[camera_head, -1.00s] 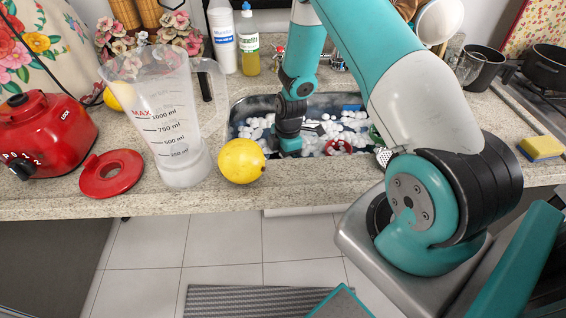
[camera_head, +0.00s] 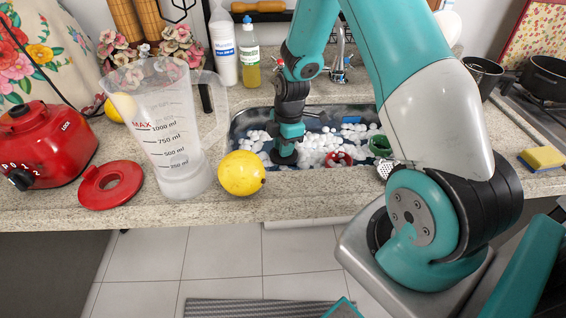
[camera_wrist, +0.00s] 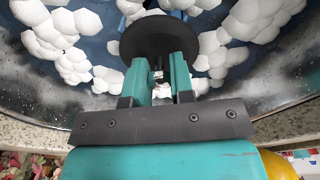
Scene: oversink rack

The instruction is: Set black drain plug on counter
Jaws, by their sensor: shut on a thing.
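The black drain plug is a round dark disc; in the wrist view (camera_wrist: 157,37) it sits at the tips of my gripper (camera_wrist: 159,68), which is shut on it. In the head view the plug (camera_head: 284,158) shows as a dark shape under my gripper (camera_head: 287,146), over the near left part of the sink. Its height above the foam is hard to judge. The stone counter (camera_head: 330,208) runs along the front of the sink, and its bare strip is right in front of the gripper.
The sink (camera_head: 240,121) holds white foam, a red item (camera_head: 338,159) and a green item (camera_head: 380,146). A yellow fruit (camera_head: 241,173), clear jug (camera_head: 165,130), red lid (camera_head: 110,184) and red blender base (camera_head: 45,145) stand left. A sponge (camera_head: 542,158) lies right.

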